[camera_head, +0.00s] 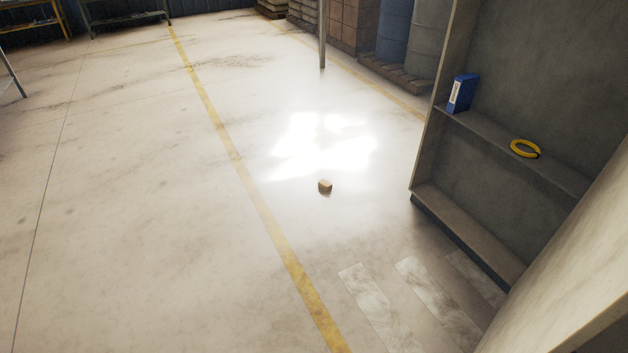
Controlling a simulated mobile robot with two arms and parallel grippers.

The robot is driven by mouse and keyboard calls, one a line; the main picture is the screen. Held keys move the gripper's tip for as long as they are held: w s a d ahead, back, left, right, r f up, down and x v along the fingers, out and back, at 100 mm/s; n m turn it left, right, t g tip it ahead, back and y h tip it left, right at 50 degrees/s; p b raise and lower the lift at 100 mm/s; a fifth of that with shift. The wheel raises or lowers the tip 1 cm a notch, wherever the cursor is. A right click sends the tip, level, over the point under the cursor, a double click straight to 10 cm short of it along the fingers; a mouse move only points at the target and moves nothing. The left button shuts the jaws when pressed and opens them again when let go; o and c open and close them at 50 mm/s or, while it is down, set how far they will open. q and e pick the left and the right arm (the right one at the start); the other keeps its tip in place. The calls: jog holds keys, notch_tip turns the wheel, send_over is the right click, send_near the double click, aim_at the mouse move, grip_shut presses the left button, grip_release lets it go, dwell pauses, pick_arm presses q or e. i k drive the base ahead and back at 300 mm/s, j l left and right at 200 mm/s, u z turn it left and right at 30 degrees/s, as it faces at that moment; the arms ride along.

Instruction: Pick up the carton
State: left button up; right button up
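A small brown box, which looks like the carton (325,187), sits on the concrete floor near the middle of the view. It lies just below a bright patch of reflected light and to the right of a yellow floor line. It looks small and far from me, and nothing touches it. Neither of my grippers shows in this view.
A grey shelf unit (470,228) stands at the right, holding a blue binder (461,93) and a yellow ring (525,148). A thin post (322,35) stands behind the carton. Barrels (395,32) and stacked goods line the back right.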

aim_at(323, 183)
jog(key=i, duration=1.5)
jog(key=i+l, duration=1.05)
jog(key=i+z, duration=0.05)
